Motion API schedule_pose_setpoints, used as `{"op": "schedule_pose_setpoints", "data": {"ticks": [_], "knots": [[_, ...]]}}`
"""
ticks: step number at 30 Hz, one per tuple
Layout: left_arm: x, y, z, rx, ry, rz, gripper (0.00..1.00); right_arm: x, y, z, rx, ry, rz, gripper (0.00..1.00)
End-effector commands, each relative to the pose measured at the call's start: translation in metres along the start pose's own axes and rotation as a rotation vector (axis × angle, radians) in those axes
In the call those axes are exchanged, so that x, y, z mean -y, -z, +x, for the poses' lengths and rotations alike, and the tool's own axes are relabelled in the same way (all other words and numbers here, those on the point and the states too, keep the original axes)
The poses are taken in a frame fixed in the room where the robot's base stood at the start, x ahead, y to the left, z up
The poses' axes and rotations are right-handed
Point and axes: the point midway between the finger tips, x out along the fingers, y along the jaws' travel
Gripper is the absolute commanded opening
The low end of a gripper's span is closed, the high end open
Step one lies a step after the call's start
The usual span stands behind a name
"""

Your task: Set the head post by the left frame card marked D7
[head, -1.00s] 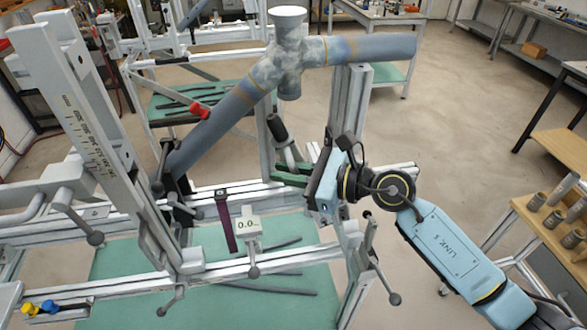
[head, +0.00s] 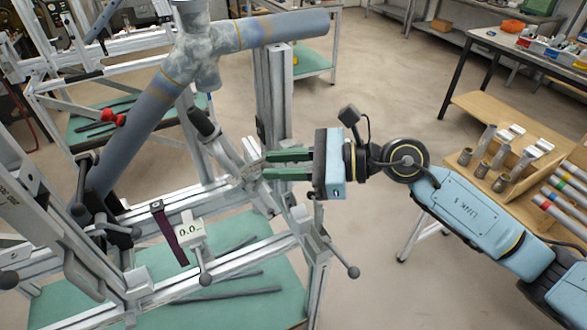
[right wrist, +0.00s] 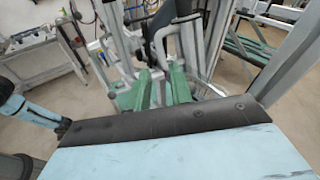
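A metal frame jig holds a grey tube assembly with a mottled joint (head: 198,50). An upright with a printed scale (head: 35,215) stands at the left edge, partly cut off. I see no card marked D7, and I cannot tell which part is the head post. My right gripper (head: 268,165) points left at the jig's right side, its green fingers apart and empty. The right wrist view shows both fingers (right wrist: 160,88) with a gap between. My left gripper is out of view.
Black-knobbed levers (head: 350,271) stick out from the jig's front right. A wooden rack (head: 505,160) with grey cylinders stands on the right. A workbench (head: 510,45) is behind it. Open floor (head: 375,110) lies between jig and benches.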

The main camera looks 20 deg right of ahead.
Motion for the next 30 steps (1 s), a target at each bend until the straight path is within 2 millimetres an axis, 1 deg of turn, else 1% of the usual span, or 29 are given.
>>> {"op": "schedule_pose_setpoints", "data": {"ticks": [1,3,6,23,26,29,30], "knots": [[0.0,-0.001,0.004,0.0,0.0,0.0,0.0,0.0,0.003,-0.007,-0.003,0.002,-0.001,0.22],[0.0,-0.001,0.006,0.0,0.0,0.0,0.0,0.0,0.002,-0.014,-0.002,0.001,0.0,0.22],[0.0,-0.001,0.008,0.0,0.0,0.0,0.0,0.0,0.001,-0.02,-0.001,0.001,0.001,0.22],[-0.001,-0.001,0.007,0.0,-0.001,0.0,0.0,-0.001,-0.003,-0.021,0.02,0.005,0.019,0.22],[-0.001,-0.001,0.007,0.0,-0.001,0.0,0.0,-0.003,-0.016,-0.019,0.116,0.033,0.116,0.22],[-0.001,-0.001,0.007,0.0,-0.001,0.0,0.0,0.0,-0.037,-0.021,0.298,0.097,0.316,0.22],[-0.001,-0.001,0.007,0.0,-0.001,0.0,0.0,0.003,-0.045,-0.024,0.385,0.131,0.422,0.22]]}}
